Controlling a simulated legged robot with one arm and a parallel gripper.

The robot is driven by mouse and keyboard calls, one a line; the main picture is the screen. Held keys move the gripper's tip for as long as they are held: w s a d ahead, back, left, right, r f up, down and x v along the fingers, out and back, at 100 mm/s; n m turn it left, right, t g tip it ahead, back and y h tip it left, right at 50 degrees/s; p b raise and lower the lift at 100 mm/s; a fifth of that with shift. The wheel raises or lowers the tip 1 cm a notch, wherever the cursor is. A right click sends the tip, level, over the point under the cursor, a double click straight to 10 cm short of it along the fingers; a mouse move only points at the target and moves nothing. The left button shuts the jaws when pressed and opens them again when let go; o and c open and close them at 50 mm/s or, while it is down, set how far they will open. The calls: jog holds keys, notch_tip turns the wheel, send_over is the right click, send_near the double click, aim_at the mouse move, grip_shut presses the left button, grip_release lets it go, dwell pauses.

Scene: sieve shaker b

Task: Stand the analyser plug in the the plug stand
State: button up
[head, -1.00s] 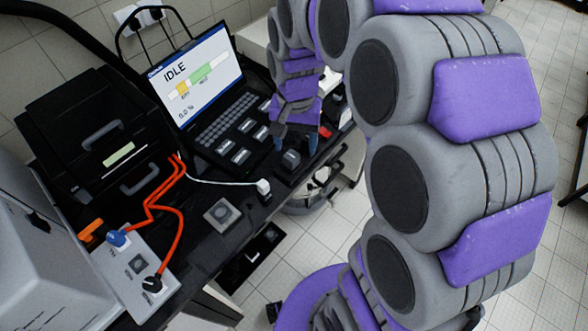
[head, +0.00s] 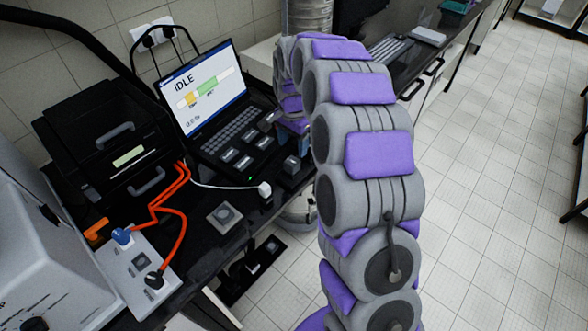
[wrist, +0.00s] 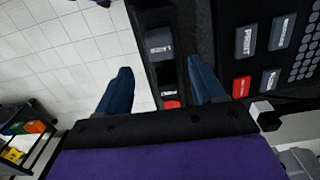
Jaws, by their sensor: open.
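A white plug (head: 265,188) on a white cable sits at the bench edge, on a small black block (head: 267,203). I take it for the analyser plug, but cannot tell whether the block is the plug stand. In the wrist view a white cube-shaped end (wrist: 262,108), apparently the same plug, is right of my gripper (wrist: 162,84), outside the fingers. My gripper is open, its two blue fingers apart with nothing held. Beyond the gap is a black box with a grey button (wrist: 159,42). In the head view my arm mostly hides the gripper.
A laptop (head: 205,85) showing IDLE and a black case (head: 105,140) stand on the bench. Orange cables (head: 165,205) run to a grey panel (head: 128,262) with a blue plug (head: 122,236). A grey square pad (head: 223,215) lies near the edge. Open floor is at right.

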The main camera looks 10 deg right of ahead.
aim_at(292, 160)
jog(key=shift+a+f, duration=0.1)
jog(key=shift+a, duration=0.15)
notch_tip(292, 160, down, 7)
jog(key=shift+s+d+f+b, duration=0.1)
jog(key=shift+b, duration=0.95)
jog(key=shift+f, duration=0.8)
jog(key=shift+p, duration=0.5)
jog(key=shift+c, duration=0.2)
grip_shut()
dwell(0.5)
jog(key=shift+r, duration=0.25)
jog(key=shift+r+p, duration=1.05)
jog(key=shift+r, duration=1.75)
